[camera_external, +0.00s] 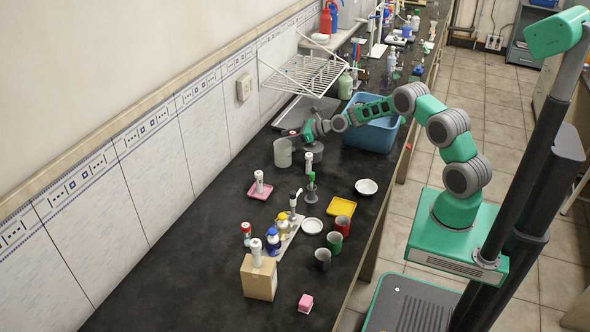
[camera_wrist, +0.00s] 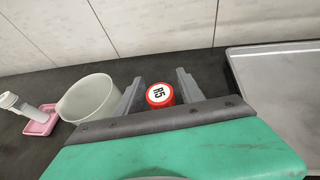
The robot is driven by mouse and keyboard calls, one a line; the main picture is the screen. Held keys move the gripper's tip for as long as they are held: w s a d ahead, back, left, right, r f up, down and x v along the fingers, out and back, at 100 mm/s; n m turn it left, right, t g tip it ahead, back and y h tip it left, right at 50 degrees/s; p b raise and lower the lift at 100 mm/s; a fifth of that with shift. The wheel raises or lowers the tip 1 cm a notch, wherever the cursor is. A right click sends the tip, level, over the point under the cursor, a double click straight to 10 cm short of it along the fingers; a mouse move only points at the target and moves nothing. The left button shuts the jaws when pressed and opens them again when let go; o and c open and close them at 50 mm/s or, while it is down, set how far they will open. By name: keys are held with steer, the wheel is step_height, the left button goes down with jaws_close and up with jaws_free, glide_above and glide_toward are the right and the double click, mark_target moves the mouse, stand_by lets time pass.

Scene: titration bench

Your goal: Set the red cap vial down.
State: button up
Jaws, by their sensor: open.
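In the wrist view a vial with a red cap (camera_wrist: 159,95) marked "R5" stands between the two fingers of my gripper (camera_wrist: 158,88). Only its cap shows; the body below is hidden. The fingers are apart, with a gap visible on each side of the cap. In the external view my gripper (camera_external: 291,133) is low over the back of the dark bench, beside the grey beaker (camera_external: 283,153). The vial's body is not clear there. Another red-capped vial (camera_external: 246,229) stands near the front of the bench.
The beaker (camera_wrist: 88,98) is close to my left finger in the wrist view. A pink tray (camera_external: 257,192) holds a white-capped vial. A flat grey tray (camera_wrist: 275,82) lies to the right. A blue tub (camera_external: 371,134) and wire rack (camera_external: 305,75) are near my arm.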

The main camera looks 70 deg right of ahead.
steer(key=b+v, duration=0.2)
steer(key=v, duration=0.9)
steer(key=shift+s+r, duration=0.15)
steer(key=shift+r, duration=0.15)
steer(key=shift+s+r, duration=0.2)
steer(key=shift+s, duration=0.05)
steer(key=s+a+r+n+g, duration=0.2)
steer(key=s+a+r+n, duration=0.1)
steer(key=a+n, duration=0.5)
steer(key=s+a+r+n+g, duration=0.2)
steer(key=s+a+n+g, duration=0.15)
steer(key=a+n, duration=0.35)
steer(key=s+a+r+n+g+h, duration=0.1)
steer(key=s+a+n, duration=0.3)
steer(key=s+n, duration=0.5)
steer(key=s+a+r+n+g+h, duration=0.1)
steer(key=s+a+n+g, duration=0.2)
steer(key=s+n, duration=0.7)
steer(key=s+a, duration=0.1)
steer(key=s, duration=0.4)
steer(key=shift+s+h, duration=0.3)
